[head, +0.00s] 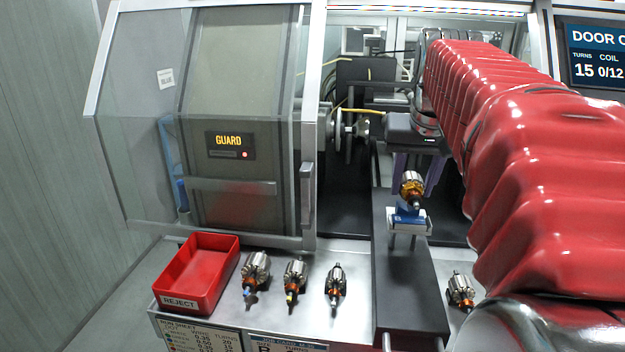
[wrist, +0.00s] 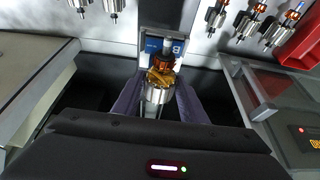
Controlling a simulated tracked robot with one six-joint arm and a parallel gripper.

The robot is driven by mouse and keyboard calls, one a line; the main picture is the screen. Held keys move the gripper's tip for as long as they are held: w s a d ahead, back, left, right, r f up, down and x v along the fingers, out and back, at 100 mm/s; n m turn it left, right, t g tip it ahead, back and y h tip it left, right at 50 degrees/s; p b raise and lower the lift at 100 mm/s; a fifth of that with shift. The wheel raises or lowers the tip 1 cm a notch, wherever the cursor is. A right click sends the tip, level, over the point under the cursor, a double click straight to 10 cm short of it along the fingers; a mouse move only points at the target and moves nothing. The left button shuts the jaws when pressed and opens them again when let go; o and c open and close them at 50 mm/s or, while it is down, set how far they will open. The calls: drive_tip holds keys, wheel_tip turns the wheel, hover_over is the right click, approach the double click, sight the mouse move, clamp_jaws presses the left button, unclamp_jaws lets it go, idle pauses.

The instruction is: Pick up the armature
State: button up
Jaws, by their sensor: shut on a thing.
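The armature (head: 411,187) has a silver core, yellow-orange winding, copper-coloured commutator and a pale shaft tip. It also shows in the wrist view (wrist: 159,92). My gripper (wrist: 160,88) is shut on its silver core, with one purple finger on each side. In the head view my gripper (head: 416,176) hangs over the dark slide. The armature's shaft end lies over a blue and white holder (head: 409,222). I cannot tell whether the shaft touches this holder, which also shows in the wrist view (wrist: 152,45).
A red reject tray (head: 208,272) stands at the front left. Beside it several armatures lie on the bench (head: 255,275), and another (head: 461,291) lies right of the dark slide (head: 405,290). The guard (head: 235,130) stands left, and winding machinery (head: 350,125) is behind.

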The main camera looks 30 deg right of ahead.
sight(414, 178)
wheel_tip(414, 178, up, 8)
drive_tip(key=shift+f, duration=0.15)
drive_tip(key=shift+s, duration=0.1)
idle(0.7)
